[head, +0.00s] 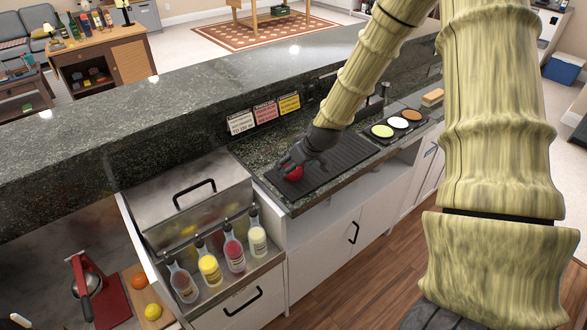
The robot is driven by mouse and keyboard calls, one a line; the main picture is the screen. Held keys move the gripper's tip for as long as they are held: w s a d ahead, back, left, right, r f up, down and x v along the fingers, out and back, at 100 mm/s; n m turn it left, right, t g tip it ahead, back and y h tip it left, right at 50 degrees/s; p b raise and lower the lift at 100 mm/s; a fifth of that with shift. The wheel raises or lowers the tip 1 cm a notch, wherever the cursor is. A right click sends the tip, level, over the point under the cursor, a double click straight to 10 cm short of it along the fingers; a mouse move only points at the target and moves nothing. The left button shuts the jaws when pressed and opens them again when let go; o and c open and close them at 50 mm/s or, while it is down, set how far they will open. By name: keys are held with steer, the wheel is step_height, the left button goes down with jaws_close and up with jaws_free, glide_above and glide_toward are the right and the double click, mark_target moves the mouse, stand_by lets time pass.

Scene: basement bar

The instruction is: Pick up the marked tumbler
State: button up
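My gripper (291,169) is dark grey and points down over the left part of the black ribbed mat (346,155) on the dark stone bar counter. No other tumbler is clearly visible.
A raised stone ledge (150,110) runs behind the counter. Three label cards (265,112) stand at the back. A tray of three rimming dishes (398,122) is at right.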

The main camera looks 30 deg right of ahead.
steer(key=shift+w+f, duration=0.2)
steer(key=shift+f, duration=0.2)
steer(key=c, duration=1.3)
steer(key=shift+r, duration=0.25)
steer(key=shift+c, duration=0.2)
steer(key=shift+r+b, duration=0.75)
steer(key=shift+r, duration=0.8)
steer(key=s+a+b, duration=0.2)
steer(key=s+a, duration=0.1)
steer(key=s, duration=0.4)
steer(key=s+a+r+b, duration=0.1)
steer(key=s+a+b, duration=0.1)
steer(key=s, duration=0.5)
steer(key=shift+s+a+r, duration=0.25)
steer(key=shift+s+a, duration=0.05)
steer(key=shift+a, duration=0.2)
